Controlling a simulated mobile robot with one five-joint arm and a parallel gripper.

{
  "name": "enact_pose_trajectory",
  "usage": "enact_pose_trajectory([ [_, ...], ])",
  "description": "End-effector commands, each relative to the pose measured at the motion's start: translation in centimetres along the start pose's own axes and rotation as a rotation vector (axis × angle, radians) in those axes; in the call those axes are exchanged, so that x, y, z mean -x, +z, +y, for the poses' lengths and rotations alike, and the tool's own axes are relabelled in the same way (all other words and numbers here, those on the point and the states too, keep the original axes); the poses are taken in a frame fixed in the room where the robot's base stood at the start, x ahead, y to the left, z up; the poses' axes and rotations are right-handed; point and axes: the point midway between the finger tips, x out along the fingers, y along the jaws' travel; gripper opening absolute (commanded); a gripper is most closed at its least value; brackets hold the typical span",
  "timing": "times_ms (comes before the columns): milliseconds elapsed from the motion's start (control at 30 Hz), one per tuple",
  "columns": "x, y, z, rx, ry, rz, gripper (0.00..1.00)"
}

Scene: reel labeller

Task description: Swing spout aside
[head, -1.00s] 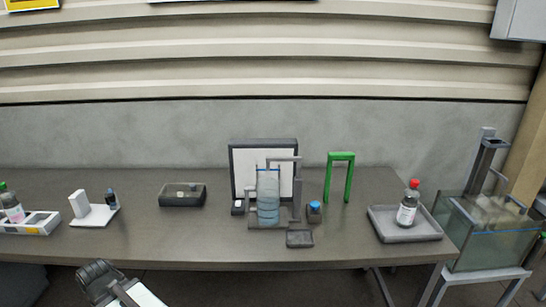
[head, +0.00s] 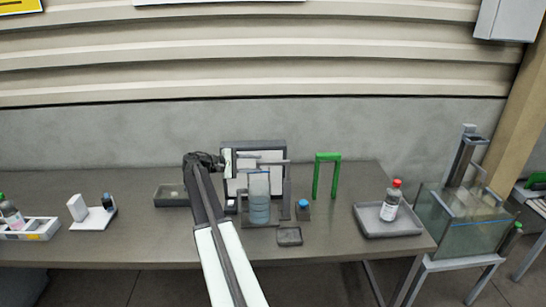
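The grey spout (head: 272,162) reaches left from the top of an upright post (head: 287,195), above a clear bottle (head: 259,200) with bluish liquid. A white panel in a dark frame (head: 281,146) stands behind them. My gripper (head: 230,161) is at the left end of the spout, at about the spout's height in the picture. I cannot tell whether it touches the spout or whether its fingers are open or shut. My arm comes up from the bottom of the head view and hides part of the table left of the bottle.
A small blue-topped item (head: 303,204) and a small dark tray (head: 289,236) are close by. A green arch (head: 326,156) stands to the right, then a grey tray (head: 409,232) with a red-capped bottle (head: 391,201). A dark box (head: 170,203) is left.

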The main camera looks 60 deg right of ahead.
Motion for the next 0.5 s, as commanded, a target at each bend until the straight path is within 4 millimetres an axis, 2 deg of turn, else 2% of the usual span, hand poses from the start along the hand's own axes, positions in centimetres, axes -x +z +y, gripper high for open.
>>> enact_pose_trajectory([
  [267,-1.2,0.1,0.1,0.001,0.006,-0.007,0.36],
  [500,-5.3,0.0,0.0,0.0,0.005,-0.007,0.36],
])
